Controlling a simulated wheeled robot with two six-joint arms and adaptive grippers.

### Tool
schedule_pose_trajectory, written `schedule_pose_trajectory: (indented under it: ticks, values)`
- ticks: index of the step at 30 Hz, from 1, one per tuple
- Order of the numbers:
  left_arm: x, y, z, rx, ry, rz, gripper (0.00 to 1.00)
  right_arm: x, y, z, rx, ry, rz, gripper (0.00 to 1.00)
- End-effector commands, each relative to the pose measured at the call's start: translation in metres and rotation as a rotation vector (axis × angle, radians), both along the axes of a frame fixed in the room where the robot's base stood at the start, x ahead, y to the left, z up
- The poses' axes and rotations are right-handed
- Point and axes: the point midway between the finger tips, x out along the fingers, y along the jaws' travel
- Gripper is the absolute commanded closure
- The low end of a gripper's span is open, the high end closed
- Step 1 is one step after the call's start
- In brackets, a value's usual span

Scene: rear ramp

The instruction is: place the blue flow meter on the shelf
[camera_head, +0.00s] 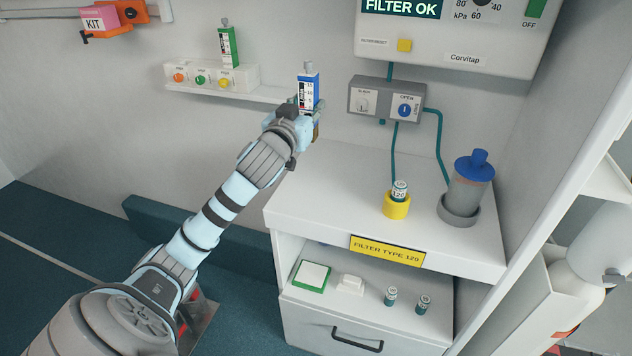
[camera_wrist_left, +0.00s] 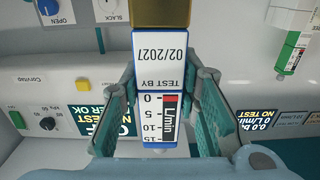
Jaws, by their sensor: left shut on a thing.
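The blue flow meter (camera_head: 309,90) is upright in my left gripper (camera_head: 305,112), at the right end of the shelf in the head view. In the left wrist view the two fingers (camera_wrist_left: 160,110) close on either side of the flow meter (camera_wrist_left: 160,75), whose labels read "TEST BY 02/2027" and "L/min". The white wall shelf (camera_head: 270,93) runs left behind the gripper. I cannot tell whether the flow meter's lower end touches the shelf, since the gripper hides part of it. My right gripper is out of view.
A green flow meter (camera_head: 228,48) stands on the shelf behind a white block (camera_head: 212,77) with coloured round outlets. A grey switch box (camera_head: 386,100) with hoses is to the right. The cabinet (camera_head: 345,180) below carries a yellow filter holder (camera_head: 396,206) and a blue-capped jar (camera_head: 470,188).

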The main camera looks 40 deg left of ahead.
Motion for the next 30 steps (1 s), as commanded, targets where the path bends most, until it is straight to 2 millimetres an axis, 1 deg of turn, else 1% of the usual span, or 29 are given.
schedule_pose_trajectory:
  ticks: [1,3,6,7,11,15,18,20,25,26,27,29,30]
  values:
    - [0.000,-0.001,-0.026,-0.001,0.006,-0.001,1.00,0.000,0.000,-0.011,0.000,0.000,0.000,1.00]
    - [0.000,-0.001,-0.054,-0.001,0.006,-0.002,1.00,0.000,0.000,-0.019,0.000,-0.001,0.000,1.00]
    - [0.000,-0.001,-0.084,0.000,0.003,-0.003,1.00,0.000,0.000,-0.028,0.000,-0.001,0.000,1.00]
    - [0.000,-0.001,-0.090,0.000,0.003,-0.003,1.00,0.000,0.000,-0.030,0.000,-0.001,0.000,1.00]
    - [0.000,-0.001,-0.107,0.000,0.000,-0.004,1.00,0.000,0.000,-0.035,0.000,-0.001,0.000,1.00]
    - [0.000,-0.001,-0.140,0.000,0.002,-0.004,1.00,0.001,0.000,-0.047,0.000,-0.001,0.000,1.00]
    - [0.000,-0.002,-0.158,0.000,0.001,-0.005,1.00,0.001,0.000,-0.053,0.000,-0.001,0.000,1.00]
    - [0.000,-0.001,-0.160,0.001,-0.001,-0.005,1.00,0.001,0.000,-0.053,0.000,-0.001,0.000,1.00]
    - [0.000,-0.001,-0.158,0.001,-0.001,-0.005,1.00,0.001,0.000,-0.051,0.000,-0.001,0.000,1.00]
    - [0.000,-0.001,-0.159,0.001,0.001,-0.004,0.66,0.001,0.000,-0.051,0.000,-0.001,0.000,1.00]
    - [0.000,-0.001,-0.159,0.001,0.001,-0.004,0.60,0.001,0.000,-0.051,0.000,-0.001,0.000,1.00]
    - [0.000,-0.001,-0.159,0.001,0.001,-0.004,0.51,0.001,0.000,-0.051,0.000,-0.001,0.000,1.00]
    - [0.000,-0.001,-0.159,0.001,0.001,-0.004,0.51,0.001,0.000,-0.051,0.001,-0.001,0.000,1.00]
